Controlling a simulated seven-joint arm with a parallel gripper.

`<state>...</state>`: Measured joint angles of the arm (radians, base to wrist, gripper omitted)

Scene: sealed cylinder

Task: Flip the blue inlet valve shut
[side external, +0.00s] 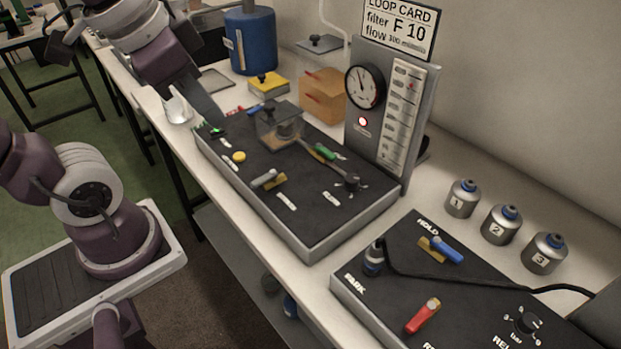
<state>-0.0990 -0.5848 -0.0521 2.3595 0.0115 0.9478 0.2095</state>
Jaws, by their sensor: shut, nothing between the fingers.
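The dark loop panel (315,222) lies on the bench below my arm. A second blue handle (447,251) on a brass-coloured body sits by the HOLD label on the right-hand panel. No readable label marks either as the inlet. My gripper (217,122) is shut and empty, at the left end of the loop panel, left of the small blue handle. Its fingertips are hard to make out.
The loop panel also carries a grey-handled valve (265,179), a green handle (325,151), a yellow button (239,157) and a black knob (350,183). A gauge board (390,110) stands behind. A red handle (423,315) and several numbered canisters (501,224) are at right.

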